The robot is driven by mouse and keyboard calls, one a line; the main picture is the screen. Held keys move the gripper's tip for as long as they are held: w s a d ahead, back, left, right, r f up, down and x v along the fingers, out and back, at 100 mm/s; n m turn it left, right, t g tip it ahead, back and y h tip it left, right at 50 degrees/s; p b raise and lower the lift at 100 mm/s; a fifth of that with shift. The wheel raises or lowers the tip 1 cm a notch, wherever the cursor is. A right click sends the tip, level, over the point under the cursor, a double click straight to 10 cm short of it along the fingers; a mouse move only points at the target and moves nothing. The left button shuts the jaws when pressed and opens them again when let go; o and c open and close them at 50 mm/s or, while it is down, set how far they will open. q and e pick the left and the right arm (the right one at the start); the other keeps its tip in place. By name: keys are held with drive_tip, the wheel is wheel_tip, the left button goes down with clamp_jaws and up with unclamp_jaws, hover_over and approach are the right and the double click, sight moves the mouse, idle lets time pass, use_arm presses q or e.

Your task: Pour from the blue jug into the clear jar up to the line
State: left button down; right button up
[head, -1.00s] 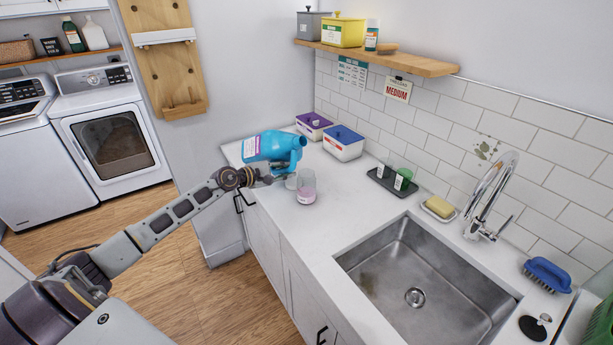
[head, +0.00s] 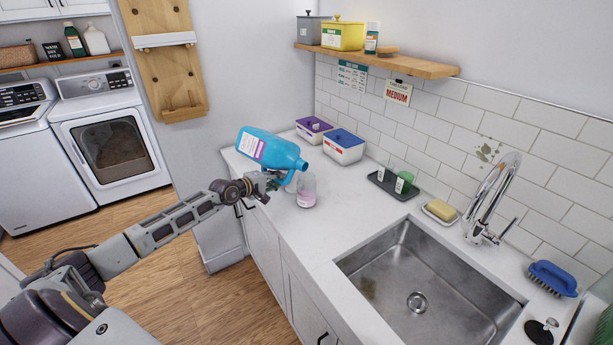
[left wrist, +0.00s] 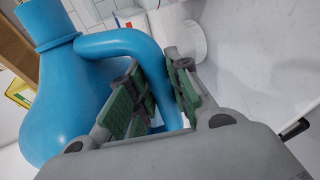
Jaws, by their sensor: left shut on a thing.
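The blue jug (head: 262,146), with a white and purple label, is held tipped above the counter, its mouth end lower and to the right. The clear jar (head: 307,190) stands upright below the mouth, with pinkish contents or marking low down; its line is too small to make out. My left gripper (head: 272,182) is shut on the jug's handle, left of the jar. In the left wrist view the blue handle (left wrist: 130,42) runs between the green finger pads (left wrist: 155,97). I cannot see a stream. My right gripper is out of view.
Purple-lidded (head: 313,128) and blue-lidded (head: 343,147) boxes stand behind. Counter between jar and sink is clear.

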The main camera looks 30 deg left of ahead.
sight(274, 159)
use_arm(q)
drive_tip(key=shift+w+a+r+m+p, duration=0.2)
drive_tip(key=shift+a+m+p, duration=0.15)
drive_tip(key=shift+p, duration=0.2)
drive_tip(key=shift+r+p, duration=0.15)
drive_tip(key=shift+p, duration=0.15)
drive_tip(key=shift+a+r+m+y+p, duration=0.1)
drive_tip(key=shift+r+m+y+p, duration=0.05)
drive_tip(key=shift+m+y+p, duration=0.2)
drive_tip(key=shift+a+r+t+p, duration=0.1)
drive_tip(key=shift+r+t+p, duration=0.2)
drive_tip(key=shift+p, duration=0.2)
idle(0.6)
drive_tip(key=shift+a+r+m+y+p, duration=0.1)
drive_tip(key=shift+r+m+y+p, duration=0.25)
drive_tip(key=shift+r+m+p, duration=0.2)
idle(0.6)
drive_tip(key=shift+a, duration=0.1)
idle(0.8)
drive_tip(key=shift+w+a+r+m+p, duration=0.1)
drive_tip(key=shift+a+r+m+p, duration=0.05)
drive_tip(key=shift+m+p, duration=0.15)
idle(1.3)
idle(1.3)
